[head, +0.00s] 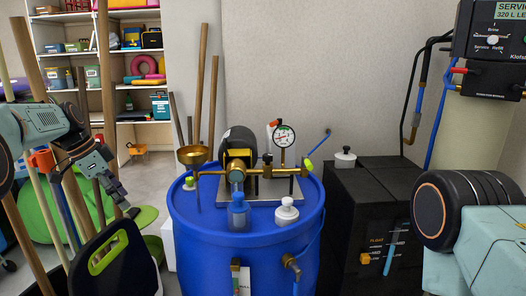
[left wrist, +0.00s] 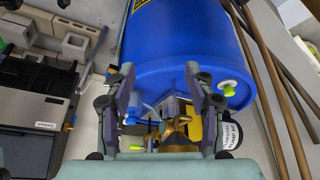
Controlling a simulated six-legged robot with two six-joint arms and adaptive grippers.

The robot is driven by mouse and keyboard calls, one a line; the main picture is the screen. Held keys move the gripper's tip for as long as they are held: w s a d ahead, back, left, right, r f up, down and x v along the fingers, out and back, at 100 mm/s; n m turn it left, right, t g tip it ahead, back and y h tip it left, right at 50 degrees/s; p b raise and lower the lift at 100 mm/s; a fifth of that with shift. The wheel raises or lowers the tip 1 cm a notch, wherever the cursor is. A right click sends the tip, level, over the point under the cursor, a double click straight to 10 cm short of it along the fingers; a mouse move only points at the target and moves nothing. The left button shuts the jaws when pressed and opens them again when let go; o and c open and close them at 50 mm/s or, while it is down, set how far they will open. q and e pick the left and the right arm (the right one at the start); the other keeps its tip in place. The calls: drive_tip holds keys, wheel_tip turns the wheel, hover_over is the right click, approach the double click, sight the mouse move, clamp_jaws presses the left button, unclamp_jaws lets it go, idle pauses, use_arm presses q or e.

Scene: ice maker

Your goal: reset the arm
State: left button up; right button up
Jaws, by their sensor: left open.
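My left arm comes in from the left in the head view, with its gripper (head: 118,196) pointing down and right, left of the blue barrel (head: 245,250) and apart from it. In the left wrist view the gripper (left wrist: 160,80) has its two fingers spread wide, with nothing held between them. The blue barrel (left wrist: 185,45) shows beyond the fingers in that view. Part of my right arm (head: 480,235) shows at the right edge of the head view; its gripper is out of view.
Brass piping and a pressure gauge (head: 282,135) sit on the barrel's lid. A black tank (head: 365,190) stands to its right. Long wooden poles (head: 203,85) lean behind it. A dark bag-like object (head: 112,262) is below my left gripper. Shelves (head: 100,18) stand at the back left.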

use_arm(q)
drive_tip(key=w+a+f+n+t+y, duration=0.2)
drive_tip(key=w+f+n+t, duration=0.15)
drive_tip(key=f+n, duration=0.3)
drive_tip(key=s+d+f+n+y, duration=0.1)
drive_tip(key=s+d+f+n, duration=0.1)
drive_tip(key=s+f, duration=0.35)
drive_tip(key=s+d+f+n, duration=0.1)
drive_tip(key=s+d+f, duration=0.1)
drive_tip(key=f, duration=0.6)
drive_tip(key=s+d+f+n+y, duration=0.1)
drive_tip(key=s+d+f+n, duration=0.1)
drive_tip(key=s+f, duration=0.35)
drive_tip(key=s+d+f+g+b, duration=0.1)
drive_tip(key=s+d+f+g, duration=0.1)
drive_tip(key=s, duration=1.1)
drive_tip(key=s+d+f+g+b, duration=0.1)
drive_tip(key=s+d+f, duration=0.3)
drive_tip(key=s, duration=0.9)
drive_tip(key=s+d+f+g+b, duration=0.1)
drive_tip(key=s+d+f+g, duration=0.2)
drive_tip(key=s, duration=1)
drive_tip(key=shift+s+d+f, duration=0.2)
drive_tip(key=shift+s+d, duration=0.1)
drive_tip(key=shift+d, duration=0.2)
use_arm(e)
wheel_tip(320, 180, down, 3)
drive_tip(key=shift+d+f, duration=0.1)
drive_tip(key=shift+f, duration=0.1)
